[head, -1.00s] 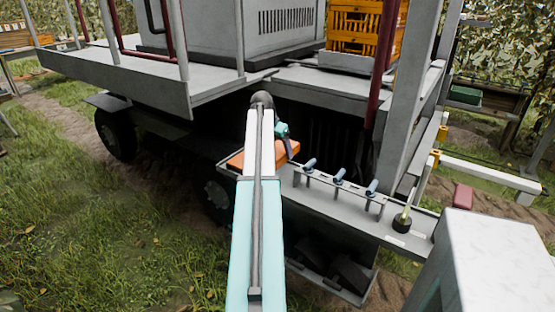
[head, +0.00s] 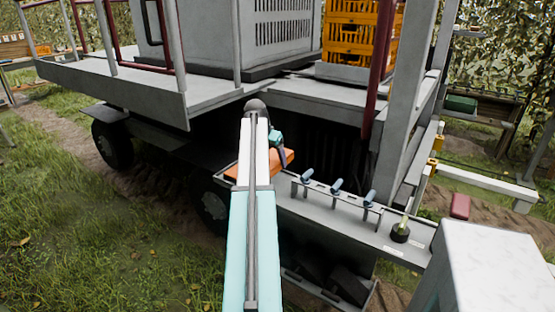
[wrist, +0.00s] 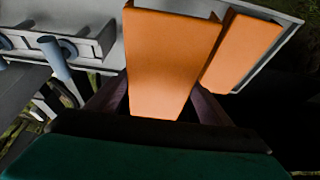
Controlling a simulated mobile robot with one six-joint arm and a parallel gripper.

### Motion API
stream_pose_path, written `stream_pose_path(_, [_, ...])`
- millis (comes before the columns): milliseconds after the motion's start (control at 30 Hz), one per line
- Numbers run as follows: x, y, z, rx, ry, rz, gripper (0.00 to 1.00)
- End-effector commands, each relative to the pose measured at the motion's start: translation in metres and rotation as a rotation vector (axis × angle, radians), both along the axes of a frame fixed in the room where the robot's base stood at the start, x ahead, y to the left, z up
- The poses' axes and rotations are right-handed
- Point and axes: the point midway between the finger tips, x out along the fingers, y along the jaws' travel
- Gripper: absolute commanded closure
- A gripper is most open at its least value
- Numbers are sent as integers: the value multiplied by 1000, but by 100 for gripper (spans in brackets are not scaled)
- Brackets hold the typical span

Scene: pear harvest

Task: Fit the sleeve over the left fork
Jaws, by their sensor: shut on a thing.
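My gripper (wrist: 158,108) has its dark fingers on either side of an orange sleeve (wrist: 170,60) and is shut on it. A second orange sleeve (wrist: 243,52) lies just right of it on the grey shelf (wrist: 283,16). In the head view, orange (head: 284,160) shows on the shelf beside my teal wrist. My arm hides part of it, and I cannot tell the two sleeves apart there. A pale bar with a yellow bracket, perhaps a fork (head: 487,181), sticks out at the right of the machine. I cannot tell which fork is the left one.
Several blue-topped levers (head: 336,187) stand on the shelf right of my gripper. A black-based yellow-green stick (head: 401,230) stands farther right. A red block (head: 460,206) is near the pale bar. Posts and orange crates (head: 358,35) rise above. Grass is open at left.

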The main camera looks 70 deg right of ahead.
Motion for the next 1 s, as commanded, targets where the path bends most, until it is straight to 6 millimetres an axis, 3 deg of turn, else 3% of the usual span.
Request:
stream_pose_path(167, [35, 23, 3, 1, -1, 69, 55])
stream_pose_path(367, [93, 68, 6, 7, -2, 197, 55])
stream_pose_path(700, [189, 160, 13, 13, -1, 434, 55])
stream_pose_path(1000, [258, 253, 17, 17, -1, 650, 55])
